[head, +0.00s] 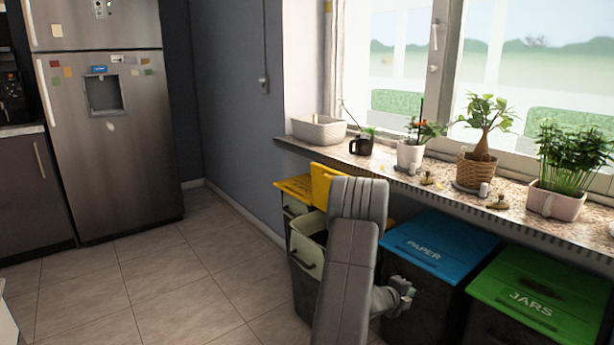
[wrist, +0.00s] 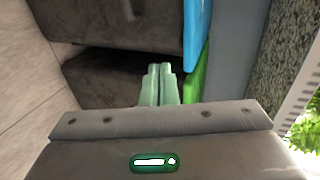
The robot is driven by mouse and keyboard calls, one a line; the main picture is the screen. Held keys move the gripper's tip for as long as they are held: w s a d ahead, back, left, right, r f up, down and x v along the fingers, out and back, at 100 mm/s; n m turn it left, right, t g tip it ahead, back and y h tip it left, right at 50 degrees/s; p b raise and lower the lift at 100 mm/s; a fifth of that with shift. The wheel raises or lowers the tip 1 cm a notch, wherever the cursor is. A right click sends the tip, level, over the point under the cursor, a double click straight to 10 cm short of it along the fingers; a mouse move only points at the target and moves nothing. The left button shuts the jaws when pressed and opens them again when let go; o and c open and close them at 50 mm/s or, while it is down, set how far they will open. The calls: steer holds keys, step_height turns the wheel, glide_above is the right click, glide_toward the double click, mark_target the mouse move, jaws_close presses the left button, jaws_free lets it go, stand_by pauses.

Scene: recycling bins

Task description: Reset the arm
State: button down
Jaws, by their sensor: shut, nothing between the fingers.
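My arm (head: 348,265) rises in front of the bins in the head view and bends. My gripper (head: 408,292) is low, in front of the blue-lidded paper bin (head: 440,247). In the wrist view my gripper's two pale green fingers (wrist: 161,70) are together with nothing between them. Dark bin fronts (wrist: 110,25) lie beyond them.
A green-lidded jars bin (head: 540,295) stands on the right. A yellow-lidded bin (head: 296,188) stands on the left, partly hidden by my arm. Potted plants (head: 410,150) and a white basket (head: 319,129) sit on the sill above. The tiled floor (head: 150,280) on the left is clear up to the fridge (head: 110,120).

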steer(key=s+a+r+p, duration=0.2)
steer(key=s+a, duration=1.2)
steer(key=a, duration=0.4)
steer(key=shift+r+p, duration=0.35)
steer(key=shift+r, duration=0.05)
steer(key=shift+s+r+n+t+y+b, duration=0.15)
steer(key=shift+n+t+y+b, duration=0.35)
steer(key=shift+b, duration=0.65)
